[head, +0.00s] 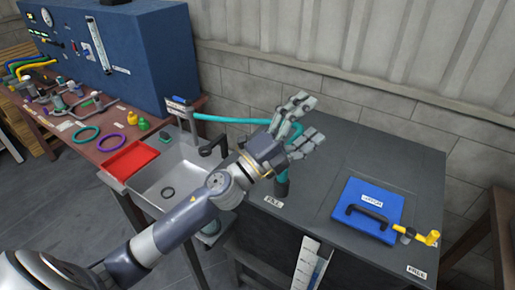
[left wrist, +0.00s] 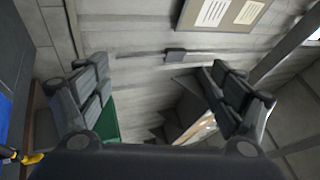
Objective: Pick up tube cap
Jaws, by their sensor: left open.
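I cannot make out with certainty which thing is the tube cap. A teal tube (head: 232,120) runs along the back of the sink to the grey bench and passes behind my left gripper (head: 306,122). In the left wrist view the fingers (left wrist: 160,85) are also spread, with only wall and background beyond. My right gripper does not show.
A blue lid with a black handle (head: 382,205) lies on the bench at right, beside a yellow fitting (head: 433,238). At left are a sink (head: 165,185), a red tray (head: 128,160), small green and yellow pieces (head: 144,124) and a blue panel (head: 150,60). The bench's middle is clear.

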